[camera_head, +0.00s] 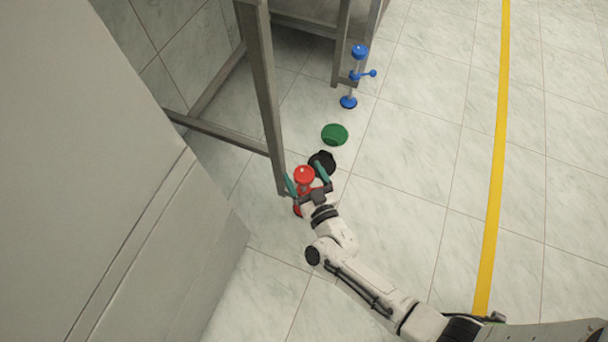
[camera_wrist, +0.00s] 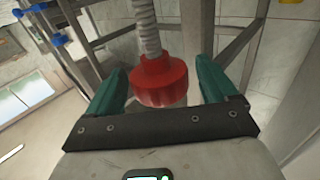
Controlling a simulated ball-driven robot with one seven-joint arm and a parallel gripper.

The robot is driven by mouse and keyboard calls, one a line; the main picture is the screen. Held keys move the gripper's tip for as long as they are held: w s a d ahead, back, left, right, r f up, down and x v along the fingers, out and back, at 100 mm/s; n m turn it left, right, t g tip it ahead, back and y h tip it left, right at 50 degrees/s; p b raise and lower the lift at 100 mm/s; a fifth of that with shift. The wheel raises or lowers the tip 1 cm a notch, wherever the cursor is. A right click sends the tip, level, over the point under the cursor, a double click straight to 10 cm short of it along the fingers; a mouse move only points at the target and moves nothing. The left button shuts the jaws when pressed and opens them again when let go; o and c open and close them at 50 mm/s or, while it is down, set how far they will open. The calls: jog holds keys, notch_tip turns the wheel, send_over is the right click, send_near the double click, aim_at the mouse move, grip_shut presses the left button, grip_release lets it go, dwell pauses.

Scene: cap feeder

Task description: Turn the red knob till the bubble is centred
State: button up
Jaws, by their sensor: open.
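The red knob (camera_head: 304,174) is at the foot of a grey metal frame leg, low over the floor. In the wrist view the red knob (camera_wrist: 160,82) sits on a pale threaded rod (camera_wrist: 147,28). My gripper (camera_head: 305,180) is open, with its teal fingers on either side of the knob. In the wrist view, a gap shows between the knob and each finger of my gripper (camera_wrist: 160,76). More red shows just below the knob in the head view, partly hidden by my gripper. I cannot make out a bubble in either view.
A grey frame leg (camera_head: 266,95) stands close beside the knob. A green object (camera_head: 335,134) and a black round object (camera_head: 323,160) are just beyond. Open floor lies right, with a yellow line (camera_head: 496,170).

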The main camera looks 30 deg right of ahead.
jog(key=shift+w, duration=0.25)
jog(key=shift+c, duration=0.5)
jog(key=c, duration=0.9)
jog(key=shift+r+m+h+p, duration=0.15)
jog(key=shift+m+h+p, duration=0.15)
jog(key=shift+h+p, duration=0.25)
